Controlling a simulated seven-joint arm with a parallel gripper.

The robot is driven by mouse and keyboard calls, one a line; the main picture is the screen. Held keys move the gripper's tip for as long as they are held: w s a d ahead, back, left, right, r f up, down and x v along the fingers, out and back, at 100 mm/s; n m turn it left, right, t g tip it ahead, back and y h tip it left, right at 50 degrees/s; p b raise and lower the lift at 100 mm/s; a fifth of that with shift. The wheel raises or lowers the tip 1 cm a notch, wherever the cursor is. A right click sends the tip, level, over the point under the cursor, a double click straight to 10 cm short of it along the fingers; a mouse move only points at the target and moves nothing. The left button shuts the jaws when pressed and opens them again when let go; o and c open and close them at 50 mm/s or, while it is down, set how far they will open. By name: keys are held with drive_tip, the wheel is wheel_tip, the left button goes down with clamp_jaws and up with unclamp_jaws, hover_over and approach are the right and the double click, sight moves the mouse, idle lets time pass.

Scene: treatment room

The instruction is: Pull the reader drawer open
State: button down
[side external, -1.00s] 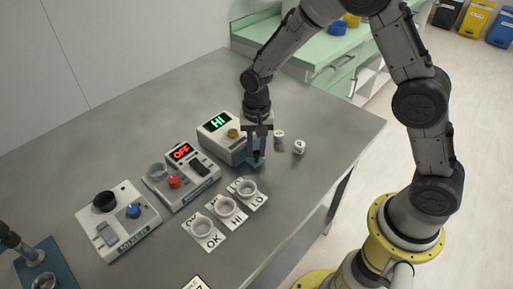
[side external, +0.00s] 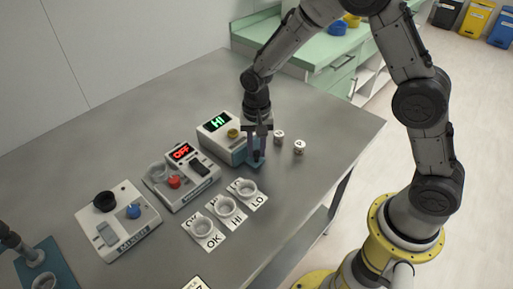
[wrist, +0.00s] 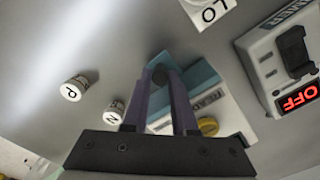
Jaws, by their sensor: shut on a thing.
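The reader (side external: 222,130) is a white box with a green "HI" display and a yellow button, standing towards the back of the bench. Its teal drawer (wrist: 198,74) juts out at the front; how far out it is, I cannot tell exactly. My gripper (side external: 257,156) points down at the drawer front. The fingers and wrist hide part of the drawer in the side view. The reader's label and yellow button (wrist: 208,126) show beside the fingers.
Two small white lettered vials (side external: 279,137) (side external: 299,147) stand just right of my gripper. A box reading "OFF" (side external: 182,176) and a mixer (side external: 118,219) stand to the left.

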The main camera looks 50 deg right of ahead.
drive_tip(key=shift+r, duration=0.1)
drive_tip(key=s, duration=0.7)
drive_tip(key=c, duration=1)
unclamp_jaws()
drive_tip(key=shift+s, duration=0.1)
wheel_tip(320, 180, up, 14)
